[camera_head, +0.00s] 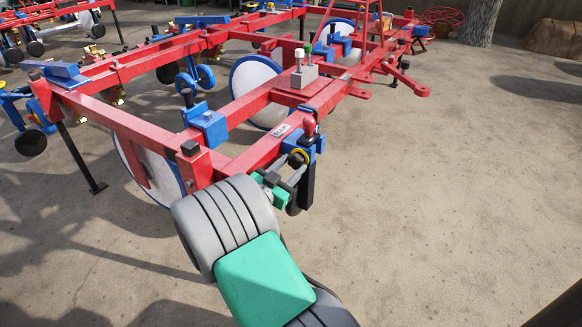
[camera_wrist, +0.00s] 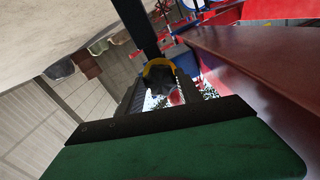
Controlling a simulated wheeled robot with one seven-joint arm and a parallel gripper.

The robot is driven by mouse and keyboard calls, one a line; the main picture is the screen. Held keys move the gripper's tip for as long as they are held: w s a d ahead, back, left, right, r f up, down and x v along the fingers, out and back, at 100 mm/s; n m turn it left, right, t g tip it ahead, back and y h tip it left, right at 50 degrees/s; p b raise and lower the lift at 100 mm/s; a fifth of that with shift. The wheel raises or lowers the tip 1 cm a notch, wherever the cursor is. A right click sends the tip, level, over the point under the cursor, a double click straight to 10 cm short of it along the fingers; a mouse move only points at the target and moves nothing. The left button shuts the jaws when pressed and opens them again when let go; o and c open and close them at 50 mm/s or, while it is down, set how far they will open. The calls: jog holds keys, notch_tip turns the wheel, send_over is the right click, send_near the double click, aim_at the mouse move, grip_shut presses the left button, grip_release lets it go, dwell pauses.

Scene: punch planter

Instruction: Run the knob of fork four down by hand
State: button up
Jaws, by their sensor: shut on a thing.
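A dark knob (camera_wrist: 158,83) with a yellow ring (camera_wrist: 161,66) sits between my fingers in the wrist view. The yellow ring also shows in the head view (camera_head: 301,155), on the blue fork bracket (camera_head: 319,143) at the near end of the red beam. My gripper (camera_head: 286,172) reaches this bracket from below and is shut on the knob. Its fingers also show in the wrist view (camera_wrist: 160,88), one on either side of the knob. My wrist hides part of the fork's lower side in the head view. The fork's number cannot be read.
The red planter frame (camera_head: 245,107) runs back to the right, with white discs (camera_head: 256,82) and another blue bracket (camera_head: 206,127) close to my arm. A red beam (camera_wrist: 255,75) passes close at the right in the wrist view. Concrete floor (camera_head: 440,190) at the right is clear.

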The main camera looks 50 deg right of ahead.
jog(key=o, duration=1.4)
jog(key=shift+c, duration=0.2)
